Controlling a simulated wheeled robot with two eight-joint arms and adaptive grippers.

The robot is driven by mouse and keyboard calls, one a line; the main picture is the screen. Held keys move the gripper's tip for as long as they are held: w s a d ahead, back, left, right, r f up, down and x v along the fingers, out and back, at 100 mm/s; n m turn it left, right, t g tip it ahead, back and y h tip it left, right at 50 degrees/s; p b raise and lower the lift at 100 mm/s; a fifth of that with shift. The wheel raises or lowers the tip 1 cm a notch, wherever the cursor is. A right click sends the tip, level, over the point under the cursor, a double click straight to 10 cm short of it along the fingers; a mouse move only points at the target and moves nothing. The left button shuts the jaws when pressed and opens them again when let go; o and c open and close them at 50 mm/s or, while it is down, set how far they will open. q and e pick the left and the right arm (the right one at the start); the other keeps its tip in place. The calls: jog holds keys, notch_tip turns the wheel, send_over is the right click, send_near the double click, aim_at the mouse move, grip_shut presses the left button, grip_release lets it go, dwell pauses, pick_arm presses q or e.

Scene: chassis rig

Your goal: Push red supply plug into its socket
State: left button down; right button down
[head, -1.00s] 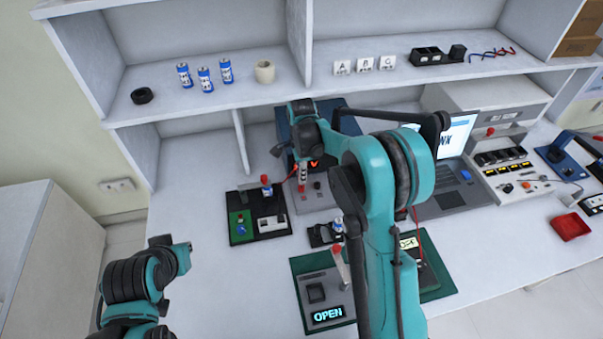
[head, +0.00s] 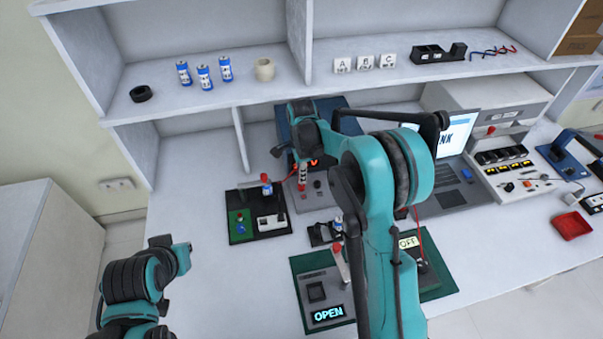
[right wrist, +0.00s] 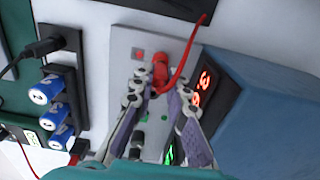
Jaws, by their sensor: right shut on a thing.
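My right gripper (right wrist: 162,94) is shut on the red supply plug (right wrist: 160,74), with a finger on each side, in the right wrist view. The plug is over the light grey panel (right wrist: 122,42) of the power supply. A red lead (right wrist: 188,58) curves away from it. The fingers and plug hide the socket, so I cannot tell how deep the plug sits. In the head view the right gripper (head: 301,178) is small, above the grey panel (head: 312,203) in front of the blue supply box (head: 340,105). My left gripper is not in view; only part of that arm shows.
Red digits (right wrist: 203,82) glow on the supply beside the gripper. A black tray (head: 243,238) stands left of the panel, and a green board with an OPEN display (head: 328,314) stands in front. A laptop (head: 450,195) is to the right. The left desktop is clear.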

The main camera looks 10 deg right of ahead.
jog(key=shift+f+b, duration=0.6)
jog(key=shift+f, duration=0.3)
jog(key=c, duration=1.4)
grip_release()
jog(key=shift+r, duration=0.1)
notch_tip(320, 180, up, 12)
jog(key=shift+f, duration=0.1)
